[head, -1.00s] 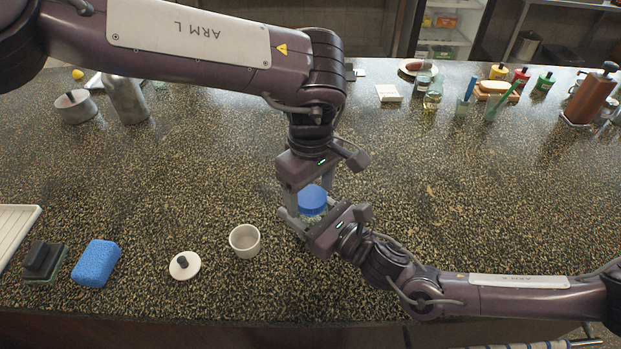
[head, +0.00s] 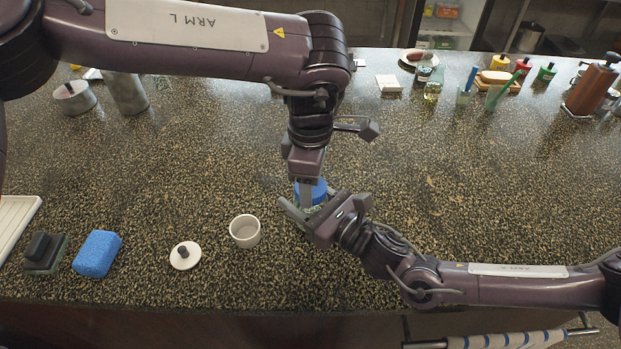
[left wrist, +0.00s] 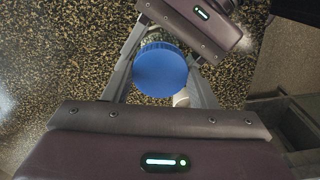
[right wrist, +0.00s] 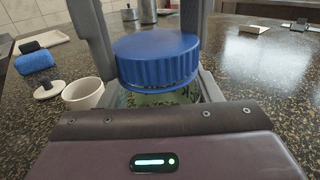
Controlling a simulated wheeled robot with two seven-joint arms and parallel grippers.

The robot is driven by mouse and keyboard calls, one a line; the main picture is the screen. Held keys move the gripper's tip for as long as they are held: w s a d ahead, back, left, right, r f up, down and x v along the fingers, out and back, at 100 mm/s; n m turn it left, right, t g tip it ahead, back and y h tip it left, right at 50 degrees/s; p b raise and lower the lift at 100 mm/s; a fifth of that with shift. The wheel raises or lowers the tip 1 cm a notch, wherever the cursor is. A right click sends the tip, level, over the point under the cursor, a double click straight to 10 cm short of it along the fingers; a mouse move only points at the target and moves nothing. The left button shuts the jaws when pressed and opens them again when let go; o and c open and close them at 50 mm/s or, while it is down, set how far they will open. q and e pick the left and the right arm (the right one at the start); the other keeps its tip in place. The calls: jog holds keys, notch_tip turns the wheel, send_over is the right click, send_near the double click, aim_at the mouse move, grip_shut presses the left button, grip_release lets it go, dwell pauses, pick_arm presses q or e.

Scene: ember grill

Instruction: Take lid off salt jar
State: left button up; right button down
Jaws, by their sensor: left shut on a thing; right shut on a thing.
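The salt jar is a clear glass jar (right wrist: 160,97) with a ribbed blue lid (right wrist: 158,58), upright on the counter. My left gripper (head: 308,190) points down from above and is shut on the blue lid. In the left wrist view the round top of the lid (left wrist: 160,70) sits between its fingers. My right gripper (head: 309,208) comes in low from the right and is shut on the jar's glass body. The lid sits on the jar, with no clear gap visible. The grippers hide much of the jar in the head view.
A white cup (head: 245,231), a white lid with a dark knob (head: 185,255), a blue sponge (head: 97,254) and a dark block (head: 45,253) are left of the jar. Pots and bottles stand farther back. The counter right of the jar is mostly clear.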

pick_arm(q)
jog(key=n, duration=2.3)
jog(key=shift+n, duration=0.3)
jog(key=n, duration=0.4)
jog(key=shift+r, duration=0.1)
jog(key=n, duration=0.9)
jog(key=shift+w, duration=0.1)
